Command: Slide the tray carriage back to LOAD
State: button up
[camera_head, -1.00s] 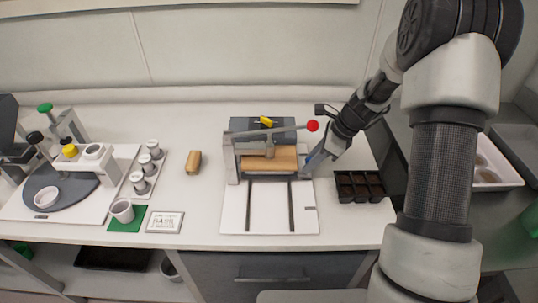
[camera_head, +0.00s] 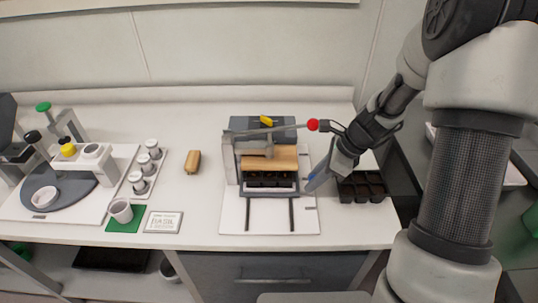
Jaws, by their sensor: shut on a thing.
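The tray carriage (camera_head: 270,193) sits on two dark rails on the white base plate (camera_head: 235,217), partly out in front of the press. A dark cell tray (camera_head: 270,180) shows on it, its rear hidden under the wooden press block (camera_head: 270,158). The press frame (camera_head: 231,160) has a lever with a red knob (camera_head: 313,125), lying roughly level to the right. My gripper (camera_head: 313,183), with blue fingertips, is at the carriage's right side and shut on it. The exact grasp point is too small to make out.
A small sign card (camera_head: 163,222) and a cup on a green mat (camera_head: 124,224) are at front left. The rails in front of the carriage are clear.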

jog(key=shift+s+b, duration=0.85)
jog(key=shift+s, duration=4.3)
jog(key=o, duration=0.7)
jog(key=shift+o, duration=0.2)
notch_tip(320, 180, up, 8)
jog(key=p, duration=0.7)
jog(key=shift+r, duration=0.1)
